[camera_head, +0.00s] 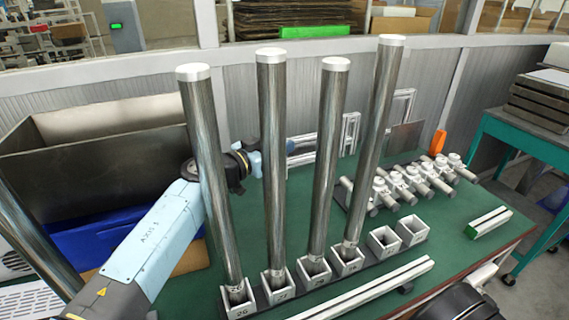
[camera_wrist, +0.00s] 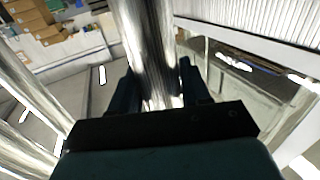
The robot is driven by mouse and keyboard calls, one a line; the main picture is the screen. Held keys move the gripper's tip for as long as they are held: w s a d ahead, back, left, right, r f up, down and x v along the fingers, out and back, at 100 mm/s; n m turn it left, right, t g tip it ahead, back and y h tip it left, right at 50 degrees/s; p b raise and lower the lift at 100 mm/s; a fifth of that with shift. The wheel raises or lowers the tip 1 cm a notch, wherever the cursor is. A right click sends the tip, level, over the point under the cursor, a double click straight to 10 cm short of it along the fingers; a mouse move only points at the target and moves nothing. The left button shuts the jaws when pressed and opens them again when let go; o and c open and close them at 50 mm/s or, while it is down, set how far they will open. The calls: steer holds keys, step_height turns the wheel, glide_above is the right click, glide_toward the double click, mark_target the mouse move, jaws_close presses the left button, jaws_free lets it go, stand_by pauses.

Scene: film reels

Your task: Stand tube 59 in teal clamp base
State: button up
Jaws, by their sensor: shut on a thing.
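Several tall dark metal tubes with pale caps stand in a row of small grey-white square sockets (camera_head: 237,299). I cannot surely read which is tube 59. My gripper (camera_head: 257,162) is at mid-height by the second tube from the left (camera_head: 272,200), and part of it is hidden behind the tubes. In the wrist view, my gripper's dark fingers (camera_wrist: 156,78) are shut on a shiny metal tube (camera_wrist: 150,40), likely that second one. The tube's foot appears to be in its socket. I cannot pick out the teal clamp base.
Two empty sockets (camera_head: 411,226) end the row at right. Several grey clamp-like fittings (camera_head: 405,185) lie on the green table (camera_head: 455,262) behind it. A pale rail (camera_head: 365,290) runs in front. Another tube (camera_head: 35,235) leans at the left edge, and a metal bin (camera_head: 110,130) stands behind.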

jaws_close()
stand_by(0.6)
